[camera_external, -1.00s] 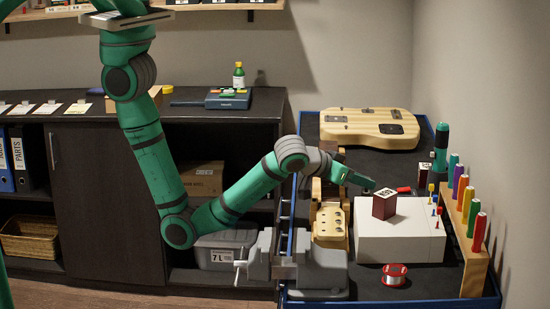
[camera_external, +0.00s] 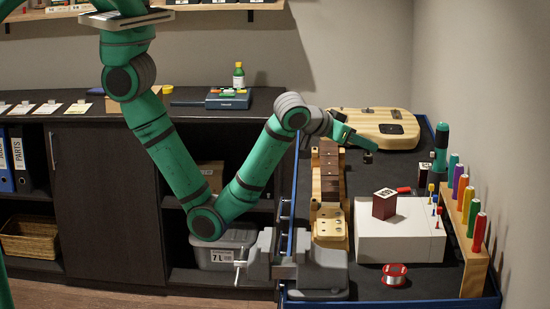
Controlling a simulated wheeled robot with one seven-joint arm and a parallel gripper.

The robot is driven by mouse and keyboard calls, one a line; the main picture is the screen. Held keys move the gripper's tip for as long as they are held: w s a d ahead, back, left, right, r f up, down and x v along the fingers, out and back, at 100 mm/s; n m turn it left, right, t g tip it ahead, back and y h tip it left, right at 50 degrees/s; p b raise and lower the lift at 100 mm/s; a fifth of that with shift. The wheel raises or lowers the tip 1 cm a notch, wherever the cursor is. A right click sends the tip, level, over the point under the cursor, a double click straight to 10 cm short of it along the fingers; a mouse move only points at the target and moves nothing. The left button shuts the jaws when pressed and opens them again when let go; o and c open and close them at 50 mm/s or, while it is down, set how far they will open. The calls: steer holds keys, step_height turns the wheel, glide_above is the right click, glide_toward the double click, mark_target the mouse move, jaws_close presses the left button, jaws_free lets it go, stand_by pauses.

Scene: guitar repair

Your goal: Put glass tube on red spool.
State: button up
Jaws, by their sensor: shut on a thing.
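My gripper (camera_external: 370,149) is at the end of my outstretched arm, above the dark bench top and in front of the guitar body. It is shut on a small, dark, glassy piece, which looks like the glass tube (camera_external: 368,158) and shows just below the fingertips. Its details are too small to make out. The red spool (camera_external: 395,276) lies at the front of the bench, before the white box, well apart from my gripper. Nothing is seen on top of it.
A white box (camera_external: 400,244) carries a dark red block (camera_external: 384,204) between gripper and spool. A guitar neck (camera_external: 329,170) and a grey vise (camera_external: 322,272) stand at left. A wooden rack (camera_external: 473,252) with several coloured tubes lines the right. A guitar body (camera_external: 352,118) lies behind.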

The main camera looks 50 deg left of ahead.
step_height(320, 180, up, 11)
steer(key=s+d+m+g+h, duration=0.6)
steer(key=s+d+m, duration=0.4)
steer(key=d, duration=0.4)
steer(key=s+d+m+g+h, duration=0.2)
steer(key=s+m+g, duration=0.2)
steer(key=s, duration=0.6)
steer(key=s+d+m+g+h, duration=0.2)
steer(key=s+m+g, duration=0.2)
steer(key=s, duration=0.6)
glide_above(390, 266)
steer(key=f, duration=1.5)
steer(key=shift+s+f, duration=0.2)
steer(key=shift+w+f, duration=0.15)
steer(key=shift+f, duration=1.4)
